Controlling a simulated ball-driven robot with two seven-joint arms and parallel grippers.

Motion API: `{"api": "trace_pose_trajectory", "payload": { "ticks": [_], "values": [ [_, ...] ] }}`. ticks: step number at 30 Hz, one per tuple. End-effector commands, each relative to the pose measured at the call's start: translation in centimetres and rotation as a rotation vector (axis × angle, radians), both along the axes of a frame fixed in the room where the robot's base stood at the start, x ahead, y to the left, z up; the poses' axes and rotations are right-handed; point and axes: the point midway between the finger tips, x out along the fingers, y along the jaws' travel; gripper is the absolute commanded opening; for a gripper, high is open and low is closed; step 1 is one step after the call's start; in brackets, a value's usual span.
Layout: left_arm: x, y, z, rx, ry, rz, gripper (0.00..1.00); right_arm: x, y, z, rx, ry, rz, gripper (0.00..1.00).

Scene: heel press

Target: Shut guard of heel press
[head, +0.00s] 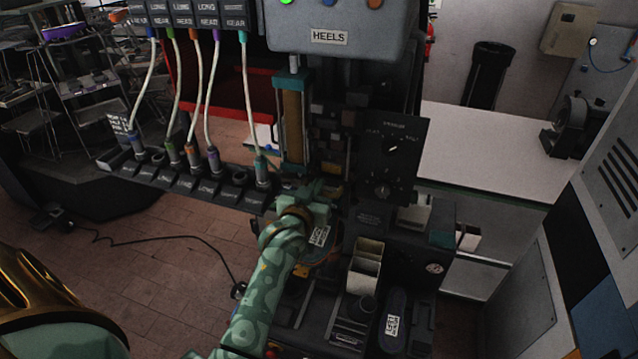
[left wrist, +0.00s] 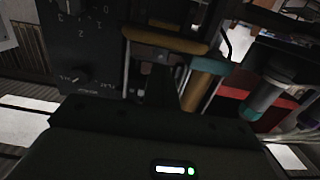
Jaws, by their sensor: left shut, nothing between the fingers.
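The heel press stands in the middle of the head view, under a grey head box labelled HEELS (head: 335,30). What looks like its guard, a narrow amber panel with teal ends (head: 292,125), stands upright at the left of the press opening. I see it nearly edge-on, so its exact angle is unclear. My left gripper (head: 318,192) is at the lower part of the press, just right of the panel's lower end. It is shut and empty. In the left wrist view a brown bar (left wrist: 165,38) and a teal piece (left wrist: 210,66) show close beyond the dark gripper; contact cannot be told. My right gripper is not in view.
A dark panel with dials (head: 392,150) stands right of the press opening. Cables hang to a rack of labelled sockets (head: 190,178) at left. A cream bin (head: 365,265) sits below the press. A white counter (head: 480,155) lies at right.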

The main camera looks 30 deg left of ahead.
Motion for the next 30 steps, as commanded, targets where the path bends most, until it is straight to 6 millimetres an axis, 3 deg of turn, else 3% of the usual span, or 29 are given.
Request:
{"api": "trace_pose_trajectory", "payload": {
  "ticks": [1,6,20,27,30],
  "values": [
    [-0.2,0.0,-1.2,-0.001,-0.001,0.001,0.0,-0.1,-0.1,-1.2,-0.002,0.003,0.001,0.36],
    [-0.5,-0.1,-2.1,-0.001,-0.001,0.002,0.0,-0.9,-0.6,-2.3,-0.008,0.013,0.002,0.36],
    [-0.6,-0.1,-2.3,0.0,-0.001,0.002,0.0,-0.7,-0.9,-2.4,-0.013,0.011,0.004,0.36],
    [-0.6,-0.1,-5.6,0.001,0.001,0.003,0.0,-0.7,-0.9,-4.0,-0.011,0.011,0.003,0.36],
    [-0.6,-0.1,-5.8,0.0,0.001,0.003,0.0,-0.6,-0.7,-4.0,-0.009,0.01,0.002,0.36]
  ]
}}
